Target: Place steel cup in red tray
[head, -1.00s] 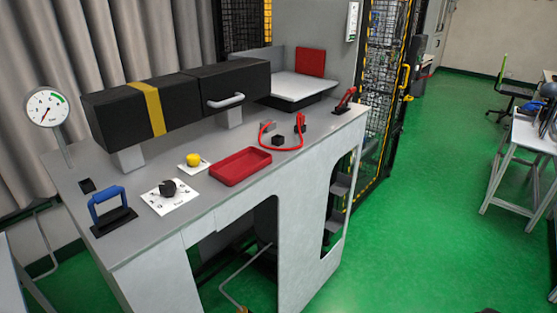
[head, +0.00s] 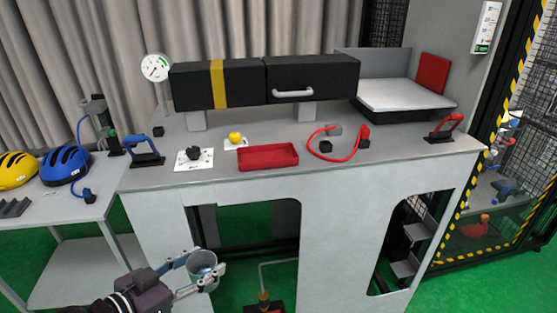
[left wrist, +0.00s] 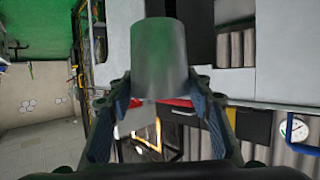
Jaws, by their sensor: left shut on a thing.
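The steel cup (head: 203,267) is held by my left gripper (head: 200,278) at the lower left of the head view, in front of the workbench and below its top. In the left wrist view the cup (left wrist: 159,58) shows as a grey cylinder between the two fingers of the gripper (left wrist: 160,105). The red tray (head: 268,157) lies near the front edge of the bench top, up and to the right of the cup. The tray looks empty. It is partly hidden behind the cup in the wrist view. My right gripper is not in view.
On the bench, a dial plate (head: 194,159) and yellow button (head: 236,138) lie left of the tray; a red cable (head: 345,158) lies right. A black box (head: 312,80) stands behind. A blue handle (head: 145,150) is at the left. Helmets (head: 65,165) lie on the left side table.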

